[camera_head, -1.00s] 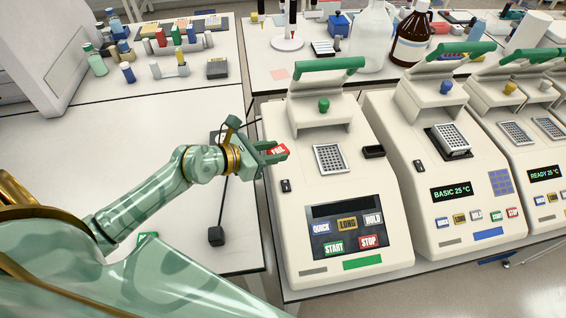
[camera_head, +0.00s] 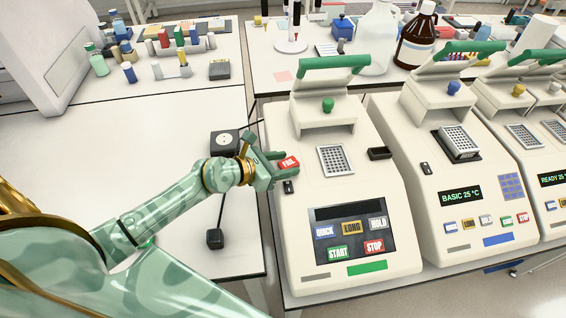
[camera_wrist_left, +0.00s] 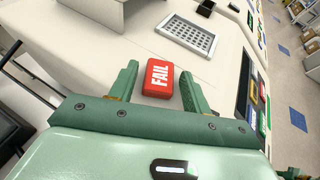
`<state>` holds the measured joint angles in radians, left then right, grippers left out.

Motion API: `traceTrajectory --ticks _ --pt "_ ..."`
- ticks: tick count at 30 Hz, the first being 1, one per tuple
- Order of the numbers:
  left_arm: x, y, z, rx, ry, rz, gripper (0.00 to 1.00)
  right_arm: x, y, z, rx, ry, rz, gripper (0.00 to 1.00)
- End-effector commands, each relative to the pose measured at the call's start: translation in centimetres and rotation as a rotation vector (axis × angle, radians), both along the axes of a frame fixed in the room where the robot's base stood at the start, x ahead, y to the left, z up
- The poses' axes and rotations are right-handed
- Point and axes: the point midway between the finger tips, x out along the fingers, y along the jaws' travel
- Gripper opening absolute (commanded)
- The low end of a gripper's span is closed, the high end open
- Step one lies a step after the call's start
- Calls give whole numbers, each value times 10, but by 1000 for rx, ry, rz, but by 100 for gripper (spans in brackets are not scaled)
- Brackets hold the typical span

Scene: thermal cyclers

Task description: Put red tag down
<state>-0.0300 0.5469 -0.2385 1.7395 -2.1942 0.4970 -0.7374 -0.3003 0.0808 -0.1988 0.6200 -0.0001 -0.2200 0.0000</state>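The red tag (camera_head: 289,163), marked FAIL, lies on the left side of the first thermal cycler's (camera_head: 383,262) top, just above a small black switch. My left gripper (camera_head: 281,166) is open around it. In the left wrist view the red tag (camera_wrist_left: 158,80) sits between the two spread fingers (camera_wrist_left: 162,82), with a gap on each side. It appears to rest flat on the cream casing.
The metal well block (camera_head: 334,160) is right of the tag, and a small black tray (camera_head: 380,153) lies beyond it. The raised green-handled lid (camera_head: 334,62) stands behind. A black box (camera_head: 225,143) with a cable is on the left bench. More cyclers stand to the right.

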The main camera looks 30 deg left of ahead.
Motion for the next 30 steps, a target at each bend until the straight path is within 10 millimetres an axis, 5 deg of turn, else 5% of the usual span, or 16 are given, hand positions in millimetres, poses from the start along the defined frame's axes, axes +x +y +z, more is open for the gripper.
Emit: traceTrajectory --ticks 11,24,30 --pt "-2 1 5 1 0 0 54 1 0 3 0 -1 1 36" --pt "-77 44 39 3 2 -2 54 2 1 10 1 -4 2 36" --pt "-94 55 48 1 1 0 54 1 1 9 1 -3 2 36"
